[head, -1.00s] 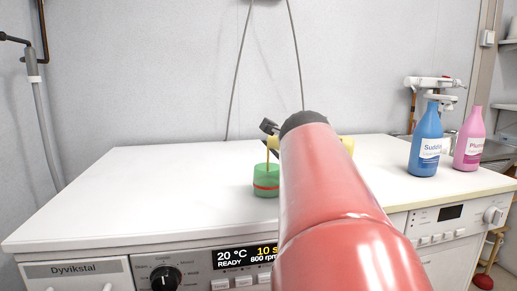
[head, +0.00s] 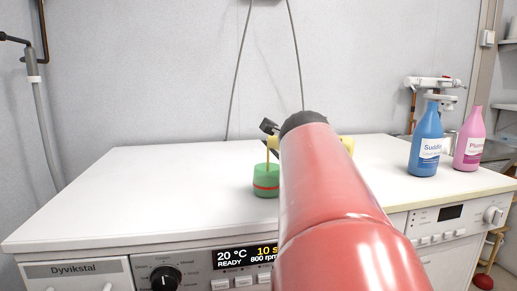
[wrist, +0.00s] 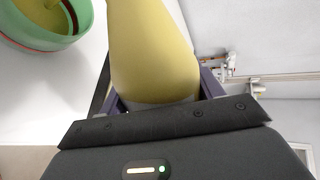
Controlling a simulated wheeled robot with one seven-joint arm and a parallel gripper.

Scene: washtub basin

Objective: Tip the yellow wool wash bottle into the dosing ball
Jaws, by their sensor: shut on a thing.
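My gripper (wrist: 157,90) is shut on the yellow wool wash bottle (wrist: 152,45), with one dark finger on each side of it. In the head view the bottle (head: 346,143) lies tilted far over, nearly level, and my red arm hides most of it. The green dosing ball (head: 266,181) with a red band stands on the white top, below and left of the arm. A thin yellow stream (head: 268,156) runs down into the ball. In the wrist view the ball (wrist: 30,42) is at the upper left, with yellow liquid (wrist: 45,15) inside its open top.
A blue bottle (head: 426,140) and a pink bottle (head: 470,140) stand at the right of the white top (head: 150,200). The top is clear to the left of the ball. A grey wall (head: 150,70) rises behind.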

